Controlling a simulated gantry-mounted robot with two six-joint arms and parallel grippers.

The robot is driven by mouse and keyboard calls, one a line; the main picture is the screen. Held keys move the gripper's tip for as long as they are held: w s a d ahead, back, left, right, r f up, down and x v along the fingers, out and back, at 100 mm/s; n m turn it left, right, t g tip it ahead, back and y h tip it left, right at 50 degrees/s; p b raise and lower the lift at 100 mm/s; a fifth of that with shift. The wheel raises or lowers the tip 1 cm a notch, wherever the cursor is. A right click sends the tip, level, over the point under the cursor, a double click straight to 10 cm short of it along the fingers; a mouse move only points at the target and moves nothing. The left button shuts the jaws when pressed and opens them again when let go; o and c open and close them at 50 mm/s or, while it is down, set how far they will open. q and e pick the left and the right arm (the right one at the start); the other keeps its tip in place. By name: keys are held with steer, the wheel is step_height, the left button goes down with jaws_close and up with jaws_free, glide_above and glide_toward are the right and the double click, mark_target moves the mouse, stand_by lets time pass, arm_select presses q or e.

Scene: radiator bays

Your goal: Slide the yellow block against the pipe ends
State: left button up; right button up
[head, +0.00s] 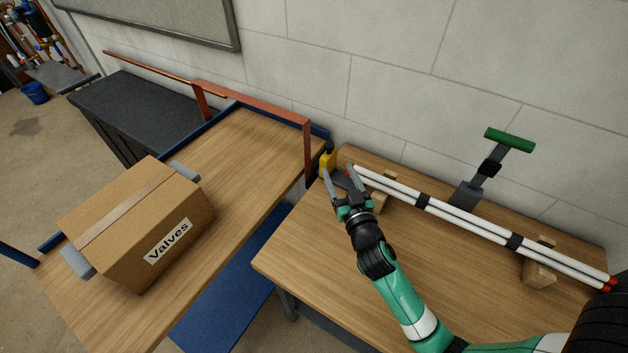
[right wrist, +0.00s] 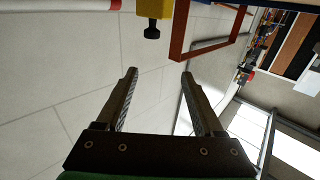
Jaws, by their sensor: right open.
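The yellow block (head: 327,161) with a black knob stands at the far left corner of the right-hand workbench, close to the left ends of the pipes. White pipes (head: 395,188) with red ends lie bundled by black bands across wooden supports. I cannot tell whether block and pipes touch. My right gripper (head: 337,171) is open and empty beside the block, on its near side. In the right wrist view, the open fingers (right wrist: 158,74) show with nothing between them; the yellow block (right wrist: 154,9) is at the top edge, partly cut off. My left gripper is not in view.
A green-handled grey stand (head: 490,165) rises behind the pipes. A wooden support (head: 540,270) holds their right end. A red metal frame (head: 308,145) is just left of the block. A cardboard box (head: 140,220) marked Valves sits on the left table. The workbench front is clear.

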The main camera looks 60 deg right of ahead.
mark_target(331, 148)
steer(key=shift+g, duration=0.3)
steer(key=x, duration=0.4)
steer(key=f+b+x, duration=0.1)
steer(key=x, duration=0.2)
steer(key=s+d+f+b+x, duration=0.1)
steer(key=x, duration=0.3)
steer(key=shift+w+d+f, duration=0.2)
steer(key=shift+d, duration=0.1)
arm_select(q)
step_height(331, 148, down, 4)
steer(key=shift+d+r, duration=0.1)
arm_select(e)
jaws_close()
stand_by(0.5)
